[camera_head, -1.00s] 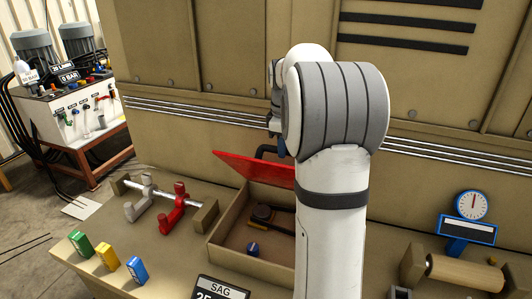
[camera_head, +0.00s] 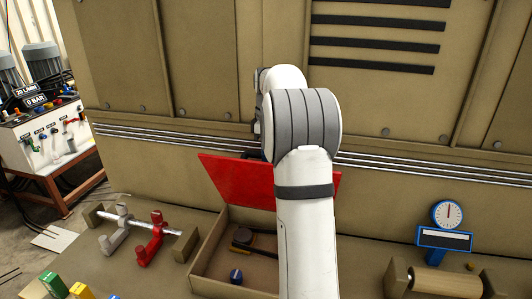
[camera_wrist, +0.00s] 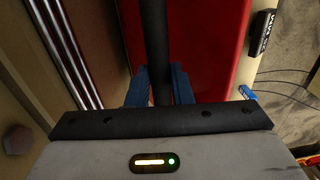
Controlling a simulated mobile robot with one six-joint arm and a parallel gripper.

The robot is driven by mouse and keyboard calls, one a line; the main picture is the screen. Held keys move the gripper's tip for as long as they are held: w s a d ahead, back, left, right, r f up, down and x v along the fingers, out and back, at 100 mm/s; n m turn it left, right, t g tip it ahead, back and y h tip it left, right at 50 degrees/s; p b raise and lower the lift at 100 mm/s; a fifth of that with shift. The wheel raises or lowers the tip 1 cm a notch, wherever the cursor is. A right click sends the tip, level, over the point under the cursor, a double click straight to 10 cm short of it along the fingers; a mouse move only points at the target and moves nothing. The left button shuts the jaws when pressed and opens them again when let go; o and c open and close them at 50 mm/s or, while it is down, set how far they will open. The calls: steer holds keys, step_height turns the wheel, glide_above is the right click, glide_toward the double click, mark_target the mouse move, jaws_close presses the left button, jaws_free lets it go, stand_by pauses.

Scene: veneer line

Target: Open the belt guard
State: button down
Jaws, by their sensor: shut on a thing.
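The belt guard (camera_head: 222,178) is a red panel, tilted steeply up over a tan open-topped box (camera_head: 198,262) in the head view. Its red face (camera_wrist: 202,45) fills the middle of the wrist view. My gripper (camera_wrist: 160,85) shows in the wrist view with blue fingers on either side of a black bar handle (camera_wrist: 155,35), shut on it. In the head view my arm hides the gripper and part of the guard. Inside the box are a dark belt part (camera_head: 243,236) and a blue knob (camera_head: 236,275).
A red clamp (camera_head: 152,240) and a grey clamp (camera_head: 117,232) sit on a rod left of the box. A blue dial gauge (camera_head: 447,222) and a wooden roller (camera_head: 440,281) are at right. The tan machine wall with metal rails (camera_head: 180,138) stands close behind.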

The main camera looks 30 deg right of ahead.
steer(key=shift+f, duration=0.35)
steer(key=c, duration=1.6)
jaws_free()
steer(key=shift+w+f, duration=0.1)
steer(key=shift+w, duration=0.05)
steer(key=shift+o, duration=0.7)
steer(key=shift+w+d, duration=0.1)
steer(key=shift+w, duration=0.15)
steer(key=shift+o, duration=0.7)
steer(key=shift+s+r, duration=0.2)
steer(key=shift+w+r, duration=0.15)
step_height(320, 180, up, 8)
steer(key=shift+d+f+b, duration=0.1)
steer(key=shift+f+b, duration=0.15)
steer(key=shift+b, duration=0.2)
steer(key=shift+f, duration=0.1)
